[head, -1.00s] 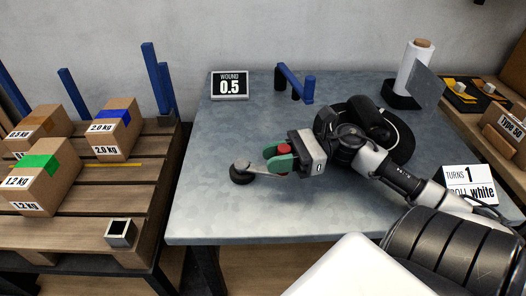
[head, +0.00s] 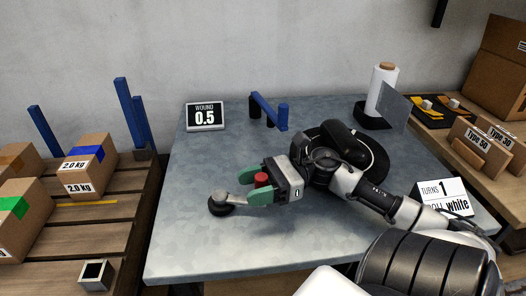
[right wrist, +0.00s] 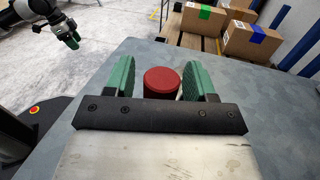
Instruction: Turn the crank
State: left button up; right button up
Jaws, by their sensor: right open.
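The crank's round dark hub (head: 220,209) stands near the front left of the grey table, with a grey crank arm (head: 236,199) running right to an upright red knob (head: 262,180). My right gripper (head: 252,186) is around the knob, one green finger on each side. In the right wrist view the red knob (right wrist: 162,82) sits between the open fingers (right wrist: 163,75), with a gap visible on either side. My left gripper (right wrist: 73,40) shows small at the upper left of that view, away from the table; its opening is too small to judge.
A sign (head: 205,116) reads "WOUND 0.5". Another sign (head: 443,198) reads "TURNS 1" and "white". A blue bracket (head: 268,110) and a white roll (head: 381,90) stand at the back. Boxes (head: 88,168) sit on a pallet at left. The table's front left is clear.

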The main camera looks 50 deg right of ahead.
jog(key=shift+r, duration=0.5)
notch_tip(320, 180, up, 3)
jog(key=shift+r+p, duration=0.15)
jog(key=shift+p, duration=0.4)
pick_arm(q)
jog(key=p+x, duration=0.1)
jog(key=x, duration=0.7)
jog(key=shift+s+g+p, duration=0.3)
jog(key=shift+s+p, duration=0.05)
pick_arm(e)
jog(key=s+d+r, duration=0.3)
jog(key=s+r, duration=0.3)
jog(key=s, duration=0.5)
jog(key=shift+d+r, duration=0.3)
jog(key=shift+d, duration=0.1)
pick_arm(q)
jog(key=shift+d, duration=0.15)
pick_arm(e)
jog(key=shift+c, duration=0.2)
